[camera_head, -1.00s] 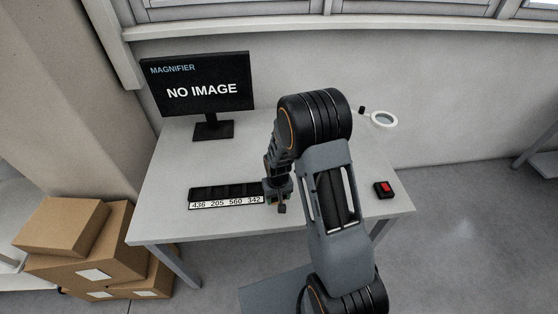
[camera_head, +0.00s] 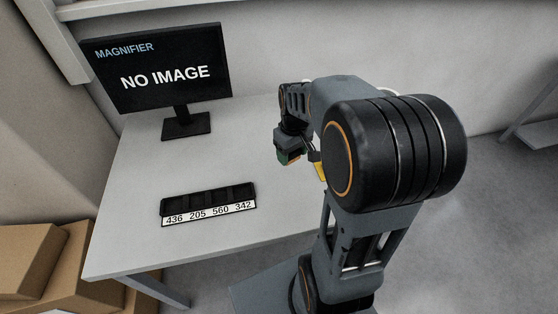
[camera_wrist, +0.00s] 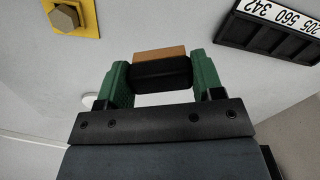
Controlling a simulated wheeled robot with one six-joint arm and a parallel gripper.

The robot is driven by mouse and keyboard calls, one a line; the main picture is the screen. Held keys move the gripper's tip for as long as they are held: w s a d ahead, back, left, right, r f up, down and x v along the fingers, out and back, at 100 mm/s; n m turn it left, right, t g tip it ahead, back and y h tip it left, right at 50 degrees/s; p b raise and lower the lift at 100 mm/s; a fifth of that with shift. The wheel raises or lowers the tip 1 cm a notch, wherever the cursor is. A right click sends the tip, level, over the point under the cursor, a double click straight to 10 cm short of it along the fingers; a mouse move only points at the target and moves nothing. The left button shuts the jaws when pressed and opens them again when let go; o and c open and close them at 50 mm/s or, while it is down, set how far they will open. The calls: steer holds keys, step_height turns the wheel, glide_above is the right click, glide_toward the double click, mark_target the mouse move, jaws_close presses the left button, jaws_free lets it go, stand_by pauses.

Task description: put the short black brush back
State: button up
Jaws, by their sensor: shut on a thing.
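My gripper (camera_wrist: 162,82) is shut on a short black piece with a brown far side, which looks to be the short black brush (camera_wrist: 160,73). It sits crosswise between the green fingers, above the table. In the head view my gripper (camera_head: 290,157) is over the right part of the table, right of the black tray (camera_head: 165,207), apart from it. The held piece cannot be made out there. The tray has several compartments and a white label strip reading 436 205 560 342. Its corner shows at upper right in the wrist view (camera_wrist: 233,30).
A yellow plate with a hex bolt (camera_wrist: 68,18) lies near my gripper; a yellow bit shows beside my arm (camera_head: 320,171). A monitor (camera_head: 160,75) stands at the table's back left. Cardboard boxes (camera_head: 30,260) are at lower left. The table between tray and gripper is clear.

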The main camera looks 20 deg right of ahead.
steer(key=w+f, duration=0.3)
steer(key=w, duration=0.1)
steer(key=w+d+f+p, duration=0.1)
steer(key=w+f, duration=0.2)
steer(key=w, duration=0.1)
steer(key=w+d+f, duration=0.1)
steer(key=w+f, duration=0.2)
steer(key=w, duration=0.1)
steer(key=shift+w, duration=0.3)
steer(key=shift+w+f, duration=0.2)
steer(key=shift+f, duration=1.6)
steer(key=shift+f, duration=0.1)
steer(key=shift+f, duration=0.1)
steer(key=o, duration=0.9)
